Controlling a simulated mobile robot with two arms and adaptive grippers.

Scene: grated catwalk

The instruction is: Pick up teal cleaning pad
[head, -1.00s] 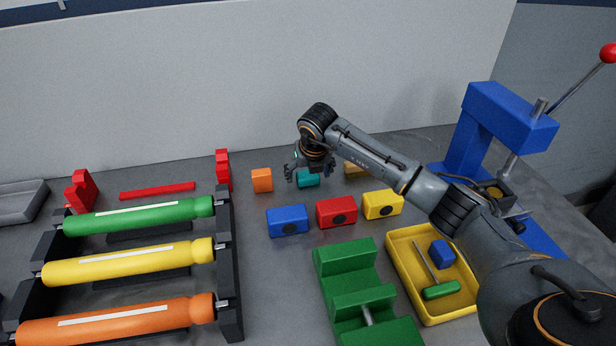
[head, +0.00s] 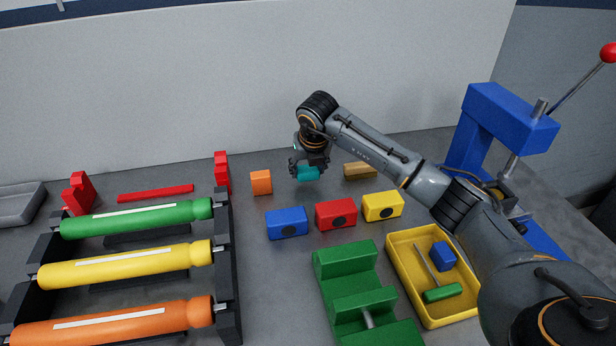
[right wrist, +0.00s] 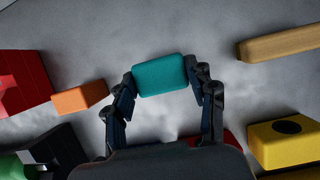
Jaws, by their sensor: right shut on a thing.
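The teal cleaning pad (head: 308,173) is a small rounded block at the back of the grey bench in the head view. My right gripper (head: 309,168) is shut on it and holds it by its two ends. In the right wrist view the pad (right wrist: 160,75) sits between the two fingertips of the right gripper (right wrist: 163,82). It appears a little above the bench, with a shadow below it. My left gripper is not in view.
An orange block (head: 261,182) stands left of the pad and a tan block (head: 360,170) right. Blue (head: 287,222), red (head: 336,214) and yellow (head: 383,206) blocks lie in front. A green fixture (head: 345,262), yellow tray (head: 398,262) and blue press (head: 480,130) stand nearer or right.

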